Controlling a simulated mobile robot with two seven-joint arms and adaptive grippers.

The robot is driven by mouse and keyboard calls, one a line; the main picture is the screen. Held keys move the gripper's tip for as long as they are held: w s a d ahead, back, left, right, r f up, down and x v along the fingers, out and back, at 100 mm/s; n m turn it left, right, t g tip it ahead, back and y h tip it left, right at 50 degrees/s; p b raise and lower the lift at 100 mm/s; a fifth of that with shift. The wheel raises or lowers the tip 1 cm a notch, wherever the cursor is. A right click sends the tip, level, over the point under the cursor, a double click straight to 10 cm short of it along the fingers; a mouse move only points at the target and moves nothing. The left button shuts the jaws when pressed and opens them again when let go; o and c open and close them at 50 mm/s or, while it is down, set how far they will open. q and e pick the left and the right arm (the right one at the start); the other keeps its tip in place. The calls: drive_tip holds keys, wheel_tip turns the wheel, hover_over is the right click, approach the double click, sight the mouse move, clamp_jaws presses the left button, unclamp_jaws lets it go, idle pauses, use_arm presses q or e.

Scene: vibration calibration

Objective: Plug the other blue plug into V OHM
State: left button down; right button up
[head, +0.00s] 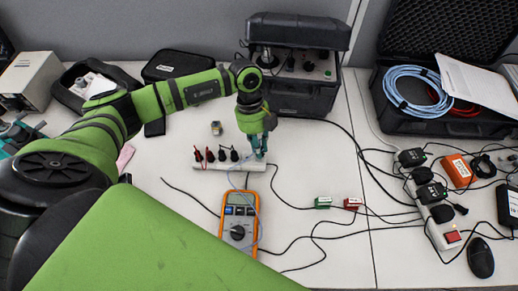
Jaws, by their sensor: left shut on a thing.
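My left gripper (259,153) reaches down from the back onto the right end of a white plug rack (213,166). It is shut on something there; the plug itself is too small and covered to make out. Several red and black plugs (198,154) stand upright in the rack to the left of the gripper. An orange multimeter (251,238) lies in front of the rack, with a grey screen, a round dial and a thin pale blue lead. Its V OHM socket cannot be made out at this size. My right gripper is not in view.
An open black case (290,102) stands behind the gripper. Green (322,202) and red (352,203) clips lie to the right among black cables. A power strip (441,232), a mouse (480,258) and a case with blue cable (417,90) are farther right.

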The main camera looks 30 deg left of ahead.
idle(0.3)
use_arm(q)
drive_tip(key=shift+a+r+p, duration=0.1)
drive_tip(key=shift+r+p, duration=1.55)
drive_tip(key=shift+r, duration=0.1)
